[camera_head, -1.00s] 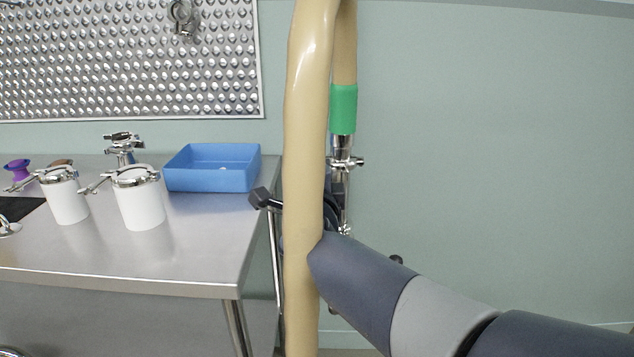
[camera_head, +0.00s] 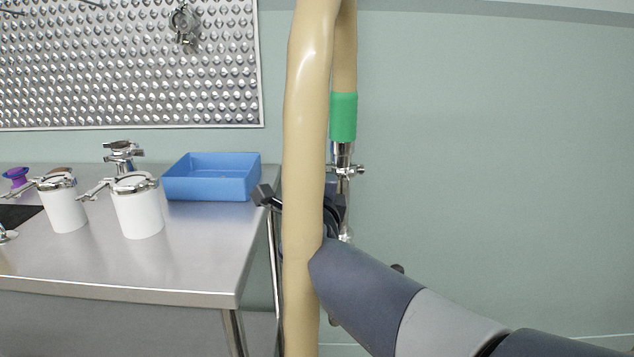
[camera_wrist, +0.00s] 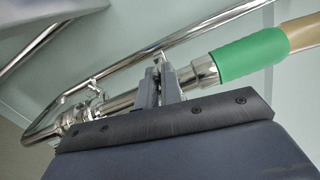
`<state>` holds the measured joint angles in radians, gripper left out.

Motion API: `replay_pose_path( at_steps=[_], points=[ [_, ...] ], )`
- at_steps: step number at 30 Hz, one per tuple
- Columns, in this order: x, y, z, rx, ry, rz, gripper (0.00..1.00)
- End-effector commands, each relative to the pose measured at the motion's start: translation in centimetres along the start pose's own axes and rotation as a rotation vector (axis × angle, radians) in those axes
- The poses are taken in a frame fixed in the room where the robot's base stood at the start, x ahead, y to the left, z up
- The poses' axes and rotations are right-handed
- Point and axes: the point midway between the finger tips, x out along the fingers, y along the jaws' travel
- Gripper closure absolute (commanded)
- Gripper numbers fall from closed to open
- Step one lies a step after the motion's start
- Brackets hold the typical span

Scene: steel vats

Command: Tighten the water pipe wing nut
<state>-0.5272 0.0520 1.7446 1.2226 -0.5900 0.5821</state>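The tan hose with a green sleeve (camera_head: 343,117) ends in a steel fitting with a clamp and small wing-like ends (camera_head: 359,170). In the wrist view the green sleeve (camera_wrist: 250,57) is at upper right, with a steel collar beside it. A small silver piece, which looks like the wing nut (camera_wrist: 159,59), stands at my fingertips. My gripper (camera_wrist: 159,78) has its two fingers close together there, in front of the steel pipe. Whether they grip the piece is unclear. In the head view my gripper is mostly hidden behind the large tan hose (camera_head: 303,150).
A steel table (camera_head: 200,245) at left holds a blue tray (camera_head: 210,178), white lidded canisters (camera_head: 138,210) and a steel fitting (camera_head: 123,155). A perforated metal panel (camera_head: 120,65) hangs behind. The wall at right is bare. Another fitting (camera_wrist: 80,112) sits at the pipe's left end.

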Motion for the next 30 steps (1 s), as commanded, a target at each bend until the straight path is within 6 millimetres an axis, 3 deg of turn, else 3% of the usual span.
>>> replay_pose_path(
  at_steps=[13,24,30],
  points=[
    [-0.7,-0.1,0.1,0.000,-0.001,-0.001,0.86],
    [-7.6,-0.2,0.2,0.001,-0.006,-0.001,0.86],
    [-10.0,-0.1,0.1,-0.001,-0.003,0.000,0.86]
  ],
)
